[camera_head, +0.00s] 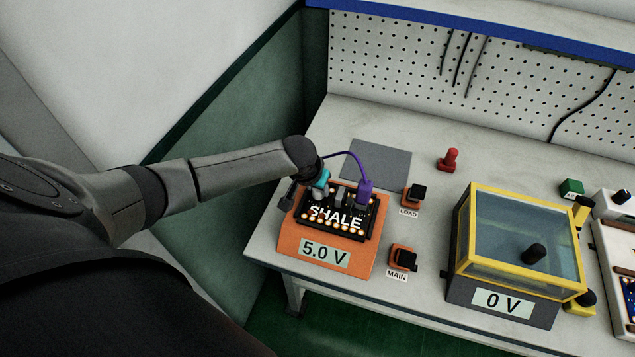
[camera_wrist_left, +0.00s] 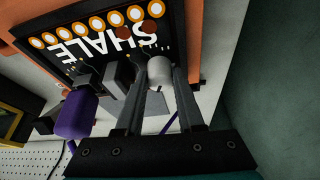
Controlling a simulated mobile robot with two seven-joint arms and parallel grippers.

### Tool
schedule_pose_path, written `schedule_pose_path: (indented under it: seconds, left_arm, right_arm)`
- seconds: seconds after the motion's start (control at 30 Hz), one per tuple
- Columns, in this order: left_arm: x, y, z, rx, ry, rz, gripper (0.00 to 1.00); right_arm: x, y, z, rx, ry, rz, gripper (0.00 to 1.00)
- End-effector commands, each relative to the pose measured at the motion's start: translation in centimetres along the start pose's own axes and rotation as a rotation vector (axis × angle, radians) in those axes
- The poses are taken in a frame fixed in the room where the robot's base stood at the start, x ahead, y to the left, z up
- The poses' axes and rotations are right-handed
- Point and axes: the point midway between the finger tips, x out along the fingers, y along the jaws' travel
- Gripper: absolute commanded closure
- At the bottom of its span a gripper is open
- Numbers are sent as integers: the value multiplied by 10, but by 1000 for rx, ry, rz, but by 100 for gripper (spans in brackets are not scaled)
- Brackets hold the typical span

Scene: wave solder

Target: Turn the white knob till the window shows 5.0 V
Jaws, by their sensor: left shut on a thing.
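The orange unit (camera_head: 288,235) stands at the bench's left end with a black board marked SHALE (camera_head: 337,217) on top. Its window (camera_head: 325,253) reads 5.0 V. My left gripper (camera_head: 321,190) reaches in from the left over the board's back-left part. In the left wrist view the white knob (camera_wrist_left: 160,71) sits between the two fingers, and the gripper is shut on it. The knob is hidden behind the gripper in the head view. A purple plug (camera_head: 365,192) with a cable is in the board beside it. My right gripper is out of view.
Orange-based LOAD (camera_head: 413,194) and MAIN (camera_head: 403,257) switches stand right of the unit. A yellow-framed clear box (camera_head: 462,250) reads 0 V. A grey mat (camera_head: 377,164) and a red knob-like piece (camera_head: 448,159) lie behind. A pegboard (camera_head: 400,60) closes the back.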

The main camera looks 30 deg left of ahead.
Motion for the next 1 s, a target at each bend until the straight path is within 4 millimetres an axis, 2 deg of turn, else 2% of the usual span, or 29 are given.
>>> schedule_pose_path:
  seconds: [0.3, 0.73, 0.77, 0.87, 1.0]
  left_arm:
    - [0, -1, 0, 75, -2, 30, 100]
    - [0, 0, 1, 81, -2, 33, 100]
    - [0, 0, 1, 81, -2, 33, 60]
    - [0, 0, 1, 81, -2, 33, 50]
    - [0, 0, 0, 80, -1, 33, 50]
  right_arm:
    - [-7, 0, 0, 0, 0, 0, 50]
    - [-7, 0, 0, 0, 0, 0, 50]
    - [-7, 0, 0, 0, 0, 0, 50]
    - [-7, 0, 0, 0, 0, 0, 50]
    - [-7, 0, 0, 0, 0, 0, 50]
